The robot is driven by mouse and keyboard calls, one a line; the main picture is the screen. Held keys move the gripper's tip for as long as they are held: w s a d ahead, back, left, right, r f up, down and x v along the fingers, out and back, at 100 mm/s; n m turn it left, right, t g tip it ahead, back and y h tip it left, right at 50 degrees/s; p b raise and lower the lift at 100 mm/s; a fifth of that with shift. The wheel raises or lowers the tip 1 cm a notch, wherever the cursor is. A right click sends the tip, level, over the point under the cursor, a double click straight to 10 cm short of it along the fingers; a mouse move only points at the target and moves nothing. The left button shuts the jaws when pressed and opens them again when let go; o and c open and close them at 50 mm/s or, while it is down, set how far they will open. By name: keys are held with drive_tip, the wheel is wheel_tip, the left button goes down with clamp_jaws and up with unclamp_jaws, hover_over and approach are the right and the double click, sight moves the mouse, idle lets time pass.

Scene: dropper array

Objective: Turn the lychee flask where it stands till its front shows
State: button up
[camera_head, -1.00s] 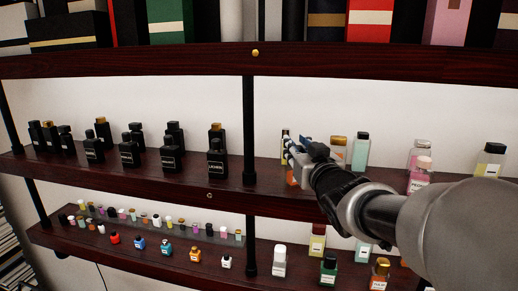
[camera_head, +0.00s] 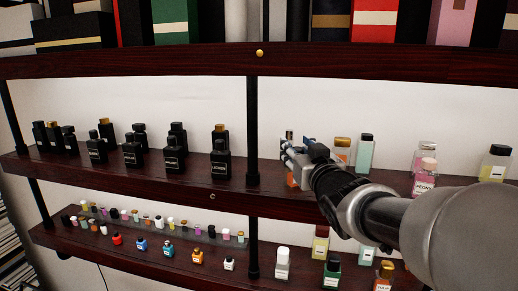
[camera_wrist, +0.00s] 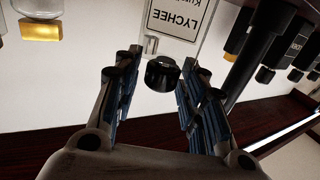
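The lychee flask (camera_wrist: 158,22) is clear with a black cap (camera_wrist: 161,74). In the wrist view it appears upside down, with its white LYCHEE label facing the camera, partly cut off by the top edge. My gripper (camera_wrist: 157,66) is open, with one finger on each side of the cap and a visible gap to each. In the head view my gripper (camera_head: 297,151) is at the middle shelf, just right of the black post. It hides most of a dark-capped flask there; I cannot read that flask's label in this view.
An orange flask (camera_head: 292,180) stands below my gripper on the middle shelf. A gold-capped bottle (camera_head: 342,147) and a pale green bottle (camera_head: 365,152) stand close to its right. The black post (camera_head: 252,130) and black flasks (camera_head: 220,165) are to its left.

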drive_tip(key=shift+o, duration=0.8)
drive_tip(key=shift+s+d, duration=0.1)
drive_tip(key=shift+s, duration=0.25)
drive_tip(key=s+d, duration=0.1)
drive_tip(key=s, duration=1)
drive_tip(key=shift+s, duration=0.15)
drive_tip(key=shift+o, duration=0.3)
drive_tip(key=shift+d, duration=0.1)
